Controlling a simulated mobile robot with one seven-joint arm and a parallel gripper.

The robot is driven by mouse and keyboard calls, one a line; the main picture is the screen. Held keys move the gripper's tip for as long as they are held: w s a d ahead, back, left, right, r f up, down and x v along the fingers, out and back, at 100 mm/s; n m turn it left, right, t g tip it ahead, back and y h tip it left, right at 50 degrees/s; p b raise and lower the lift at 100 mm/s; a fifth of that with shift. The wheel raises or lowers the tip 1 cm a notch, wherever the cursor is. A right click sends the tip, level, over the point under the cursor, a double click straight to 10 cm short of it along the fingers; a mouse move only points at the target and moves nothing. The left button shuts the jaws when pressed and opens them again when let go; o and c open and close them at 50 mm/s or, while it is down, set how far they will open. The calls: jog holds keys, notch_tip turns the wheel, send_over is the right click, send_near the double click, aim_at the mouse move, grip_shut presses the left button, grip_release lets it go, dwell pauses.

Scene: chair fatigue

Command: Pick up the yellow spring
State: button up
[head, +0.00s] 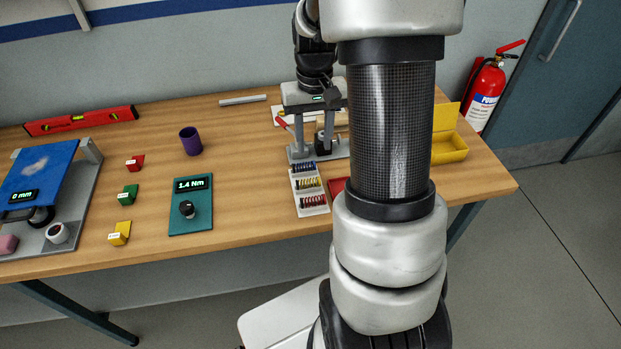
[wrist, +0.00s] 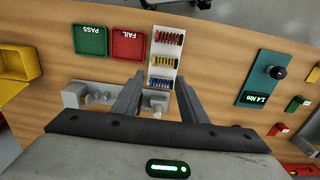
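Yellow springs (head: 308,184) lie in the middle row of a white rack (head: 317,211), between a blue row and a red row. The yellow row also shows in the wrist view (wrist: 166,62), in the rack ahead of my fingers. My gripper (head: 313,150) is behind the rack in the head view, pointing down above the table. In the wrist view my gripper (wrist: 161,80) is open, with its two fingers apart and nothing seen between them. The fingertips look near the blue end of the rack. How high they are above it is hard to tell.
A grey fixture (wrist: 72,95) stands close to my fingers. A red FAIL tray (wrist: 129,44) and green PASS tray (wrist: 90,40) are beside the rack. A teal torque device (head: 190,222), a purple cup (head: 190,142) and a yellow bin (head: 450,150) are on the table.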

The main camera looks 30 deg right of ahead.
send_over(313, 179)
jog(key=f, duration=0.8)
jog(key=shift+s+f, duration=0.2)
jog(key=shift+f, duration=0.1)
jog(key=shift+w+f+p, duration=0.2)
jog(key=shift+f+p, duration=0.3)
jog(key=shift+f, duration=1.8)
jog(key=c, duration=0.8)
